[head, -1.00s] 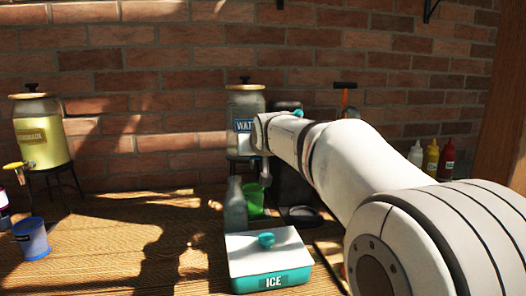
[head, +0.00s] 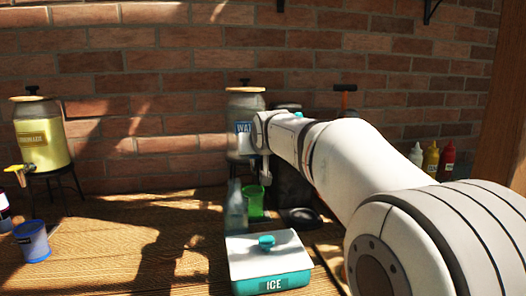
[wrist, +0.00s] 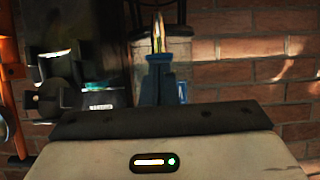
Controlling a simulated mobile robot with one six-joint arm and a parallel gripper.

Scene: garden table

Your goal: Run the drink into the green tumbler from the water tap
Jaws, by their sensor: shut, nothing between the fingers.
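The green tumbler (head: 256,203) stands upright on the table below the water dispenser (head: 245,104), partly hidden by a grey, see-through bottle-like thing (head: 236,210). I cannot tell whether the tumbler holds any drink. The dispenser has a blue label, partly covered by my arm; its tap is not clearly seen. My gripper (head: 265,172) points down from the arm's end, in front of the dispenser and above the tumbler. In the wrist view my gripper (wrist: 158,42) shows its fingers together with nothing held. Whether they touch the tap cannot be told.
The teal ice box (head: 270,265) with a white lid stands in front. A dark machine (head: 293,185) is right of the tumbler. The lemonade dispenser (head: 42,135) and a blue cup (head: 32,240) stand at the left. Sauce bottles (head: 432,160) stand behind my arm. The table's left middle is clear.

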